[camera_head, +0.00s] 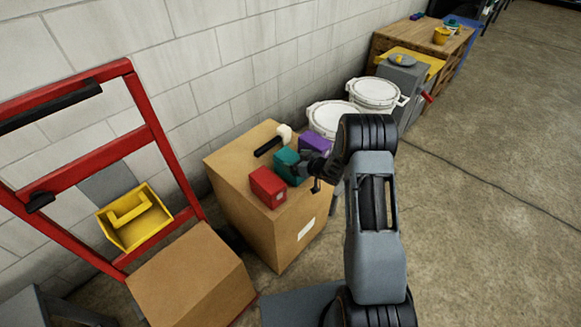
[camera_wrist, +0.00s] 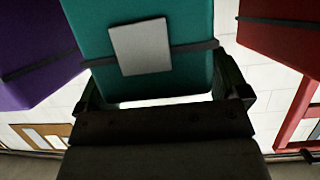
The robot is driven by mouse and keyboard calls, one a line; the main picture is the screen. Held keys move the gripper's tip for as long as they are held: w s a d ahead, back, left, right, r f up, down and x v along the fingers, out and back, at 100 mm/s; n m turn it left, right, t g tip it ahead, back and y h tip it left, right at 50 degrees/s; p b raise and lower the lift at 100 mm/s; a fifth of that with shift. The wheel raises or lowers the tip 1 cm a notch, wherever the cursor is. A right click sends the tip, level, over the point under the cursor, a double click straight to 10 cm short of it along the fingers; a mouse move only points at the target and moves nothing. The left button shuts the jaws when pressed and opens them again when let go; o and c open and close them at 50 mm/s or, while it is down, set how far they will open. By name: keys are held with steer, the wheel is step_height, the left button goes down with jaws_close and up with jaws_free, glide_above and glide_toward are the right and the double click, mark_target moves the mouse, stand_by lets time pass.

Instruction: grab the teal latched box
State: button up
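The teal latched box (camera_head: 288,166) stands on top of a tall cardboard carton (camera_head: 240,190), between a red box (camera_head: 268,187) and a purple box (camera_head: 314,146). My gripper (camera_head: 308,166) reaches it from the right in the head view. In the wrist view the teal box (camera_wrist: 185,75), with a pale latch plate (camera_wrist: 140,46) and a dark band, lies between my two fingers (camera_wrist: 165,92). The fingers are spread to about the box's width. I cannot tell whether both touch it. The purple box (camera_wrist: 35,50) and red box (camera_wrist: 280,40) flank it.
A black-handled mallet with a pale head (camera_head: 284,134) lies behind the boxes. White buckets (camera_head: 375,93) stand beyond the carton. A red hand truck (camera_head: 150,125), a yellow bin (camera_head: 135,217) and a lower carton (camera_head: 192,275) are at left. Floor at right is clear.

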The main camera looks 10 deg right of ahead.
steer(key=c, duration=1.2)
steer(key=shift+r, duration=0.1)
